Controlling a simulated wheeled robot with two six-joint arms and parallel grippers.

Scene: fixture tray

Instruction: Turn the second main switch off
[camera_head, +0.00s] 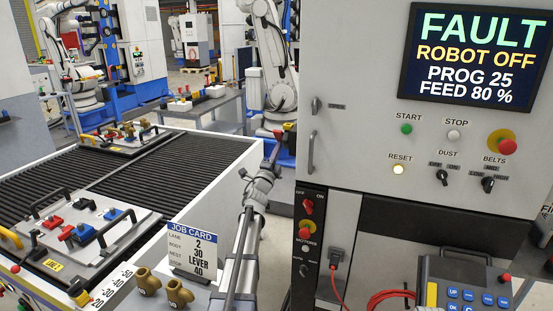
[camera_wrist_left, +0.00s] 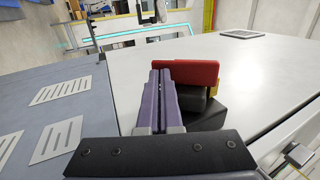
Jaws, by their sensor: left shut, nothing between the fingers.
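A main switch with a red bar handle (camera_wrist_left: 186,76) on a black and yellow base sits on a grey cabinet face in the left wrist view. Another red switch (camera_head: 308,206), marked OFF and ON, is on the dark strip at the cabinet's lower left front. My left gripper (camera_head: 275,153) is at the cabinet's left edge in the head view. Its fingers (camera_wrist_left: 161,80) are shut and empty, close beside the red bar handle. I cannot tell whether they touch it. The fingers hide part of the switch base. My right gripper is not in view.
The cabinet front (camera_head: 350,60) carries a FAULT screen (camera_head: 476,55), buttons and knobs. A roller conveyor (camera_head: 200,160) with a fixture tray (camera_head: 110,225) lies at left. A job card (camera_head: 192,246) and brass fittings (camera_head: 148,281) stand near my left arm. A pendant (camera_head: 465,285) is at lower right.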

